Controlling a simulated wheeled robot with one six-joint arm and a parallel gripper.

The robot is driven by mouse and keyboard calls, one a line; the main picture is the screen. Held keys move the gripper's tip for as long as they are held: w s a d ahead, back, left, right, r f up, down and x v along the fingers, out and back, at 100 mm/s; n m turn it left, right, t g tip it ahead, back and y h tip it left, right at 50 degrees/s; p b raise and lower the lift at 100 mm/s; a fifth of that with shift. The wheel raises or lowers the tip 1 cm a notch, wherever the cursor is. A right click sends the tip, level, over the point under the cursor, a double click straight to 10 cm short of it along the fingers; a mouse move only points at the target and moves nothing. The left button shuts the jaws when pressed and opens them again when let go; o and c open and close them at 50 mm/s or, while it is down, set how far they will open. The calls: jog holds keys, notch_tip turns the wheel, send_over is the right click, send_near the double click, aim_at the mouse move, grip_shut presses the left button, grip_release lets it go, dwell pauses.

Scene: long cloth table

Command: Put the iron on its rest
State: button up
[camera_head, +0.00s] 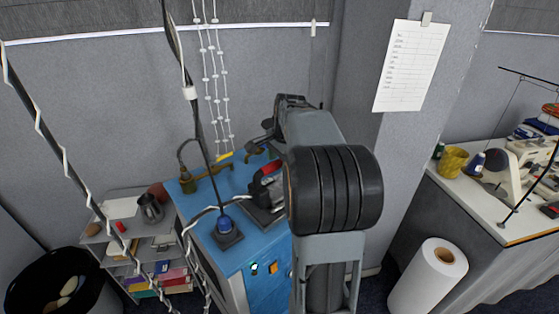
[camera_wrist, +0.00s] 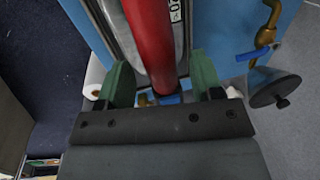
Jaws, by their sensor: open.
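The iron, with its red handle (camera_head: 268,169), stands on the blue-topped table (camera_head: 236,260), partly hidden by my arm in the head view. In the wrist view the red handle (camera_wrist: 150,42) runs between the two green fingers of my gripper (camera_wrist: 161,80). The fingers are apart, one on each side of the handle. Part of a pale metal body shows beside the handle. My fingertips cannot be made out in the head view. I cannot tell which piece is the rest.
A square dark base with a blue top (camera_head: 226,228) stands on the table's front left, with a cable near it. Brass pipes (camera_head: 187,184) stand at the back. Cables hang at the left. A shelf (camera_head: 112,225) holds small items. A white roll (camera_head: 425,280) stands at right.

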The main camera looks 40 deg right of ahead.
jog(key=shift+f, duration=0.1)
notch_tip(320, 180, up, 14)
jog(key=s, duration=0.3)
notch_tip(320, 180, down, 8)
jog(key=a+n, duration=0.3)
jog(key=n, duration=0.4)
jog(key=s+a+f+n+t, duration=0.1)
jog(key=s+a+f+n, duration=0.3)
jog(key=a, duration=0.5)
jog(key=s+a+f+n+t, duration=0.1)
jog(key=s+a+f+n, duration=0.3)
jog(key=s+a+n, duration=0.2)
jog(key=shift+s+a+f+t, duration=0.35)
jog(key=shift+s+a, duration=0.65)
jog(key=shift+a, duration=1)
